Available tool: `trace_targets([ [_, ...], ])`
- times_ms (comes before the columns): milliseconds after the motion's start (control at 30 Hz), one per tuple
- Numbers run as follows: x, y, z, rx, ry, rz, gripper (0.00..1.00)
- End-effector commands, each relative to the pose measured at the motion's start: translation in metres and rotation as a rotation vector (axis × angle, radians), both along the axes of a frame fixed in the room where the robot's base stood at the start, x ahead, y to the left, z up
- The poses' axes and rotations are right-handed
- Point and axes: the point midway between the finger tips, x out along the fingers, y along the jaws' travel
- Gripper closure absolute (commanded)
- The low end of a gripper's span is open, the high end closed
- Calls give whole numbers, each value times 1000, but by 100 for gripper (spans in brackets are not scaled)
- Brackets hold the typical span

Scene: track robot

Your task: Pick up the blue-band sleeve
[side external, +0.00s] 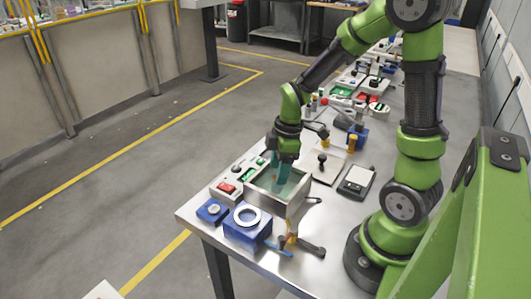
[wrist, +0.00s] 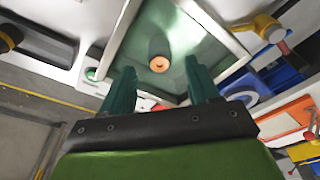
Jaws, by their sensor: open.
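A small copper-orange round piece (wrist: 159,57) with a hole in its end stands inside an open metal-walled box in the wrist view. It may be the sleeve, but I see no blue band on it. The box (wrist: 213,22) has a greenish inside. In the side view the box (side external: 296,207) sits near the table's front end. My gripper (side external: 284,180) points down into the box there, with teal fingers. In the wrist view my gripper (wrist: 163,80) is open, fingers apart with nothing between them, and the orange piece shows beyond the gap.
A blue block with a white ring (side external: 247,217) and a smaller blue block (side external: 212,210) stand left of the box. A panel with a red button (side external: 226,187) is close by. A dark-handled tool (side external: 303,246) lies in front. A scale-like device (side external: 356,181) stands to the right.

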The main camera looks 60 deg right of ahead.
Motion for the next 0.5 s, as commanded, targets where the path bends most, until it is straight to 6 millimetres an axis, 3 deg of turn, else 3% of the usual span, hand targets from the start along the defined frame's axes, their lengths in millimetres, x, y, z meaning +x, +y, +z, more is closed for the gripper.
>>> trace_targets([
  [200,3,3,-33,2,5,1,39],
  [500,4,4,-39,1,1,0,39],
])
